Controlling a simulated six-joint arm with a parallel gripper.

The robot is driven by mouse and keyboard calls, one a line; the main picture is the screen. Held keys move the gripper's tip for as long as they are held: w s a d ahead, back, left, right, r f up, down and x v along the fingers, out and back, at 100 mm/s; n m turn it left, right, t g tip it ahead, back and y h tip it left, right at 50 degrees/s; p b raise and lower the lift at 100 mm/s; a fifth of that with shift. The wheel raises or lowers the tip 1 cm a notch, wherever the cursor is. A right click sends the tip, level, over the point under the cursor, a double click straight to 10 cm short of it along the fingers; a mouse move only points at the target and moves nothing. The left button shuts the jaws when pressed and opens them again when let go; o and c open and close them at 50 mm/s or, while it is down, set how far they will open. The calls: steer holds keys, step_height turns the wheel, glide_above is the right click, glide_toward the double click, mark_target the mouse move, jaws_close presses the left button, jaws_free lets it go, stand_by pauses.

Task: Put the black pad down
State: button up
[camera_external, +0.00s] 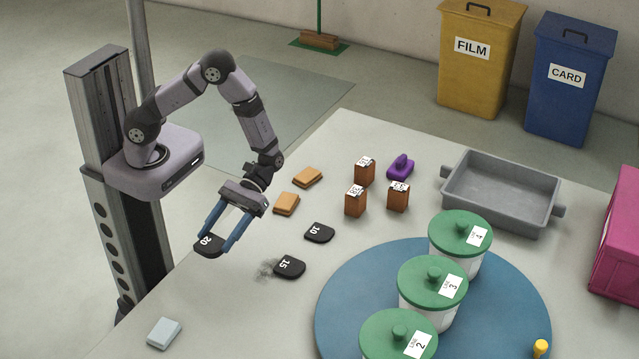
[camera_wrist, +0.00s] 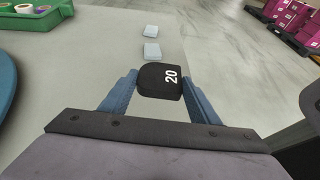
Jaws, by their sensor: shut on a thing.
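My gripper (camera_external: 218,234) has two blue fingers and is shut on a black pad (camera_external: 208,246) marked 20. In the wrist view the same pad (camera_wrist: 155,84) sits between the fingertips (camera_wrist: 160,90). In the external view it appears at the table's left edge; its exact height above the table is hard to tell. Two other black pads lie on the table to the right of my gripper: one marked 10 (camera_external: 319,233) and one marked 15 (camera_external: 289,267).
A dark smudge (camera_external: 266,270) marks the table beside pad 15. Orange blocks (camera_external: 287,203), brown boxes (camera_external: 355,201) and a purple tool (camera_external: 400,167) lie farther back. A blue turntable (camera_external: 335,310) carries green-lidded tubs. A pale block (camera_external: 164,333) lies near the front edge. A grey tray (camera_external: 500,190) stands at right.

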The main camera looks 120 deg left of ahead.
steer(key=shift+d+f+m+g+b, duration=0.3)
steer(key=shift+d+f+b, duration=0.5)
steer(key=shift+b, duration=0.3)
steer(key=shift+w+d+f+m+g+b, duration=0.15)
steer(key=shift+d+f+g+b, duration=0.05)
steer(key=shift+d+b, duration=0.3)
steer(key=shift+w+d+f+m+g+b, duration=0.1)
steer(key=shift+d+f+m+g+b, duration=0.1)
steer(key=shift+d+b, duration=0.25)
steer(key=w+d+t+b, duration=0.1)
steer(key=w+d+b, duration=0.1)
steer(key=w, duration=0.1)
step_height(320, 180, up, 3)
steer(key=n+t, duration=0.7)
glide_above(260, 300)
steer(key=shift+f+y, duration=0.15)
steer(key=shift+y, duration=0.25)
steer(key=shift+f+b, duration=0.75)
steer(key=shift+f, duration=4.2)
